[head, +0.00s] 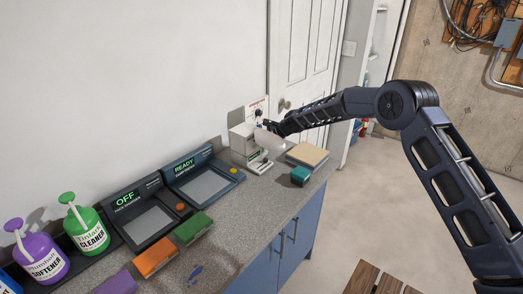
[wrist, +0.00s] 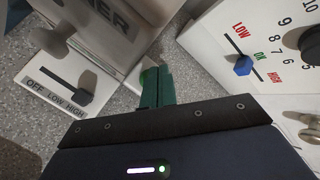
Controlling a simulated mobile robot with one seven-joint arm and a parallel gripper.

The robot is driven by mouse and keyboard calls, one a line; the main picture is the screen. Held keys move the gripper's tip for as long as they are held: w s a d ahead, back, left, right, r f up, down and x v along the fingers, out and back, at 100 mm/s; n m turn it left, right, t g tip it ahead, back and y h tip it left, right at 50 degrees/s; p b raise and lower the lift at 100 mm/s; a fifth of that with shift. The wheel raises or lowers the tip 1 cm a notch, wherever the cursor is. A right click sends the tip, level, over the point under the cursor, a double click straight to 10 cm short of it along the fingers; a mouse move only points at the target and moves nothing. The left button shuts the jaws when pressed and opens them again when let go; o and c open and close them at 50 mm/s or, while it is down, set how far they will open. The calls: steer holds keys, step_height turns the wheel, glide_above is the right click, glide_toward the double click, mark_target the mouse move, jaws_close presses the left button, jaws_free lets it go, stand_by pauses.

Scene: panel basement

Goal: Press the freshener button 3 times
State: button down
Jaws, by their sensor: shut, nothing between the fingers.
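My gripper (wrist: 157,72) shows dark green fingers closed together, with nothing between them. In the wrist view the fingertips are close to a pale box-shaped unit (wrist: 118,40) with large lettering ending in "ER"; I cannot tell whether they touch it. A pale and green part sits right at the fingertips, partly hidden by them. I cannot tell for sure which part is the freshener button. In the head view my gripper (head: 268,127) is at a white box-shaped device (head: 240,143) at the far end of the counter, partly covering it.
A slider plate (wrist: 65,95) marked OFF, LOW, HIGH lies left of the fingers. A white panel (wrist: 262,45) with a blue slider and dial stands right. The counter (head: 232,225) also holds two consoles, a green bottle (head: 88,233), a purple bottle (head: 42,262) and a tan block (head: 307,154).

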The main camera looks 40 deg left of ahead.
steer(key=shift+r, duration=0.1)
steer(key=shift+r, duration=2.4)
